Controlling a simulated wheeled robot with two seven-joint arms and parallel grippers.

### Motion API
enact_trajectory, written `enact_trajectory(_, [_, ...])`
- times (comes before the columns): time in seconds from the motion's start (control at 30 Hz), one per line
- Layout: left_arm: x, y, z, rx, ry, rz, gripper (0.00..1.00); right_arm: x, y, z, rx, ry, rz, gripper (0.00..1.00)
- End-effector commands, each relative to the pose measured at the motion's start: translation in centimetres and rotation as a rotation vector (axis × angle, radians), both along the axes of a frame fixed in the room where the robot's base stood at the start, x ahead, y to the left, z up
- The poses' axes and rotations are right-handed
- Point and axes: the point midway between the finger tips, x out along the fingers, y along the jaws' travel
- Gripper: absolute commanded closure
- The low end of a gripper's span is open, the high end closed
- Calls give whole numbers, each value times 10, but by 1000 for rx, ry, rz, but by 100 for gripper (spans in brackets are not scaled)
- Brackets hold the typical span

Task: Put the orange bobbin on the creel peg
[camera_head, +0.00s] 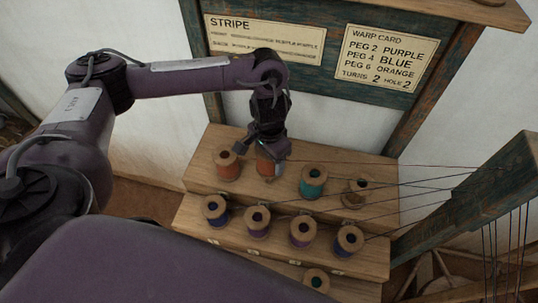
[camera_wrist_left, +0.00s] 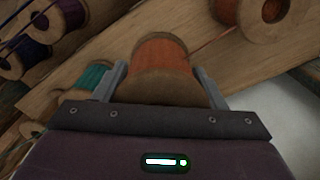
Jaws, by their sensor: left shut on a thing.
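My left gripper (camera_head: 267,152) reaches down from above over the back row of the stepped wooden creel (camera_head: 335,155). It is shut on an orange bobbin (camera_head: 265,166), which also shows between the two fingers in the left wrist view (camera_wrist_left: 162,62). I cannot tell whether this bobbin sits on a peg or is held just above the step. Its lower end and any peg under it are hidden. A second, rust-orange bobbin (camera_head: 228,166) stands just left of it; it shows at the top right of the left wrist view (camera_wrist_left: 262,14). My right gripper is not in view.
A teal bobbin (camera_head: 313,181) and a brown one (camera_head: 356,193) stand to the right. Several purple and blue bobbins (camera_head: 257,220) fill the step below. Threads run right to a green loom post (camera_head: 488,193). A warp card (camera_head: 388,60) hangs behind.

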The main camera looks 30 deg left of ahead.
Motion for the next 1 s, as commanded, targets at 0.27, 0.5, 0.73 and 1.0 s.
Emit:
enact_trajectory(0.27, [0,0,-20,0,0,1,61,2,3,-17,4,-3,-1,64])
enact_trajectory(0.5, [0,0,-37,0,1,2,61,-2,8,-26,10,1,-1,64])
enact_trajectory(0.73, [0,0,-52,0,-1,1,61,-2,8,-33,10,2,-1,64])
enact_trajectory(1.0, [0,0,-62,0,-1,1,61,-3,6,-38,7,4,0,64])
